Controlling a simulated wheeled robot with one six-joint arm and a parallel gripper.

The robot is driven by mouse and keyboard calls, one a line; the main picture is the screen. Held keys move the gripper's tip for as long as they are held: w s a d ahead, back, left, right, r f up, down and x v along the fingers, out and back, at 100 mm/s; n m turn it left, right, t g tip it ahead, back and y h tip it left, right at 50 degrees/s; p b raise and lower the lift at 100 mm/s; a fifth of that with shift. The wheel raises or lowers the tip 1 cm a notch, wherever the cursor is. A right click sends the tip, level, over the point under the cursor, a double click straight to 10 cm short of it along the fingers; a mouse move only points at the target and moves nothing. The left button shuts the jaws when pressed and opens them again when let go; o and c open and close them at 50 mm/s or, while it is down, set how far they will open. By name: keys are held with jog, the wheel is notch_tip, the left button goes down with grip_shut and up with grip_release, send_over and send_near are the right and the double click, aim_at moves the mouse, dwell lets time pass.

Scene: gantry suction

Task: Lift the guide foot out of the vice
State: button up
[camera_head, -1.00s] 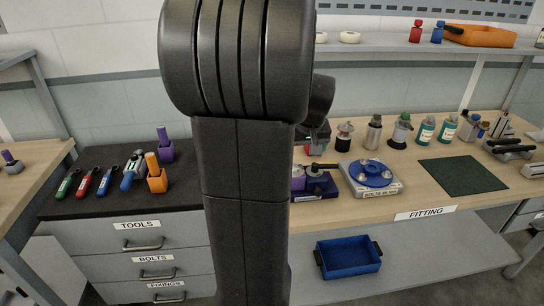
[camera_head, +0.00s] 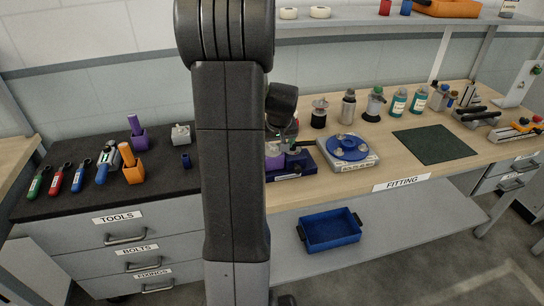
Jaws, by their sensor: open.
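A low dark-blue fixture that looks like the vice (camera_head: 307,160) stands on the wooden bench near its front left end, partly behind my arm. A purple block (camera_head: 274,161) with a pale grey top sits at its left side; it may be the guide foot, but my arm covers part of it. My gripper (camera_head: 290,147) hangs below my dark wrist over the vice. It is small and largely hidden, with its jaws apart. I cannot tell whether it touches the block.
A blue turntable (camera_head: 348,148) stands close right of the vice. Several bottles (camera_head: 399,103) line up behind. A dark green mat (camera_head: 435,145) lies bare on the right. Hand tools (camera_head: 80,175) and an orange holder (camera_head: 133,172) are on the black top at left. A blue bin (camera_head: 330,230) is below.

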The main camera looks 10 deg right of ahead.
jog(key=shift+x, duration=1.5)
jog(key=shift+r, duration=0.1)
jog(key=c, duration=1.5)
